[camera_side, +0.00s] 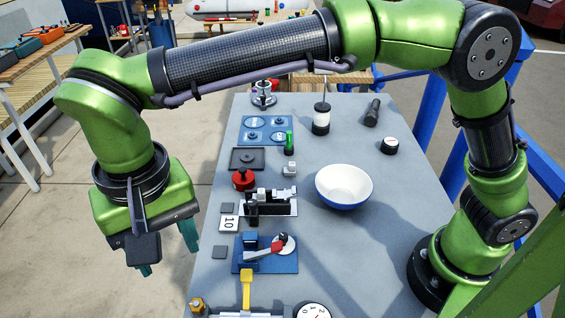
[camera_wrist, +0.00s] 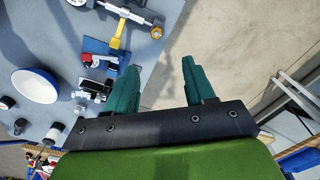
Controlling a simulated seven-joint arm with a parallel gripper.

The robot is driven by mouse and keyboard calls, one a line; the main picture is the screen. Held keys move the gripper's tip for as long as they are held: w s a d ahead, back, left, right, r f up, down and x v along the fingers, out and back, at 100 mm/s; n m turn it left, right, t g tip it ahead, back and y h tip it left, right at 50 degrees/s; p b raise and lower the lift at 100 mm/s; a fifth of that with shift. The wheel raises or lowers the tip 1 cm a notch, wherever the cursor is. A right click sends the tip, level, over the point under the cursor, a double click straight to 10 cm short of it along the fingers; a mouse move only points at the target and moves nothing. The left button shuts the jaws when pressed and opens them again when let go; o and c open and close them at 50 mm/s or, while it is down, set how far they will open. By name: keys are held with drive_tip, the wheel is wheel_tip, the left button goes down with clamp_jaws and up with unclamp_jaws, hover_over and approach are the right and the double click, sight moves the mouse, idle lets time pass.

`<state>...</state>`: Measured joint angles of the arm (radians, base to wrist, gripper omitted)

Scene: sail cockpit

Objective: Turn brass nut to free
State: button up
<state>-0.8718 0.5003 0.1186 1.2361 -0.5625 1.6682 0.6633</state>
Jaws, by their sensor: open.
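In the wrist view a small brass piece (camera_wrist: 157,33) sits at the end of a metal fixture near the table edge. My gripper (camera_side: 168,253) hangs off the table's left edge, above the floor and apart from the nut. In the wrist view its two teal fingers (camera_wrist: 156,75) are spread wide with nothing between them. The nut lies beyond the fingertips there.
A yellow handle (camera_side: 246,290) stands by the nut's fixture. A blue plate (camera_side: 265,264) with a red-tipped lever is close behind. A black-and-silver clamp (camera_side: 270,202), a red knob (camera_side: 243,179) and a white bowl (camera_side: 344,186) are further back. Bare floor (camera_side: 168,297) lies left of the table.

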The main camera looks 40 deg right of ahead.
sight(196, 304)
drive_tip(key=shift+m, duration=0.8)
drive_tip(key=f, duration=1.5)
drive_tip(key=shift+d+f, duration=0.25)
drive_tip(key=shift+f, duration=0.05)
drive_tip(key=shift+c, duration=0.5)
clamp_jaws()
